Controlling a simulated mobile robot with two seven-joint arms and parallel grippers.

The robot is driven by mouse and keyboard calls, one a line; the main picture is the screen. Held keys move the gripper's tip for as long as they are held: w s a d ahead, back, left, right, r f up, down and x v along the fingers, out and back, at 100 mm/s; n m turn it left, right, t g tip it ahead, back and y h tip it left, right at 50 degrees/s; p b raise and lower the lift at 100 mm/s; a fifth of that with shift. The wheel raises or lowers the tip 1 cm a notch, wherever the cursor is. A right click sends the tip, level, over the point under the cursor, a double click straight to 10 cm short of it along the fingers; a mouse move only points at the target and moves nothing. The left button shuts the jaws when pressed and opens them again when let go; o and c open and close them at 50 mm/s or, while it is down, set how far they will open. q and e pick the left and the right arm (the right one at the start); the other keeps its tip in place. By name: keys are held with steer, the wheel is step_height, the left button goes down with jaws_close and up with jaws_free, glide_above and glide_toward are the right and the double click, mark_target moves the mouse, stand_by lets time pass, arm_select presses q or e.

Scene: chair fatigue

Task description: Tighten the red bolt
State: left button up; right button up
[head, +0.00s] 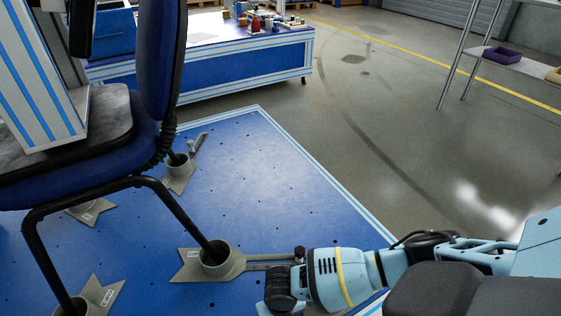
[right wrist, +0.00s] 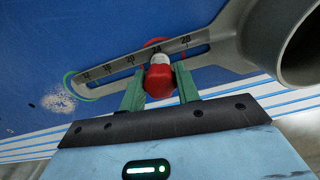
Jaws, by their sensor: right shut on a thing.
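The red bolt (right wrist: 158,82) shows in the right wrist view, with a pale cap on top. It sits at the slot of a grey bracket arm (right wrist: 222,48) that carries number marks. The green fingers of my right gripper (right wrist: 159,88) stand on both sides of the bolt and are shut on it. In the head view my right arm's end (head: 285,288) is low in the middle, beside the grey foot cup bracket (head: 232,268). The fingers and the red bolt cannot be made out there. My left gripper is in neither view.
A blue chair (head: 165,60) on black legs stands at the left, its feet in grey cups on the blue platform (head: 255,165). A blue workbench (head: 220,65) with small items stands behind. A shelf with a purple bin (head: 500,55) is at right. The floor between is clear.

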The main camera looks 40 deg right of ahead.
steer(key=shift+r+m+p, duration=0.1)
steer(key=shift+m+p, duration=0.55)
steer(key=shift+m, duration=0.25)
steer(key=shift+m+p, duration=0.4)
steer(key=shift+m, duration=0.6)
steer(key=shift+m+p, duration=0.3)
steer(key=shift+m, duration=0.2)
steer(key=shift+m+p, duration=0.5)
steer(key=shift+m, duration=1)
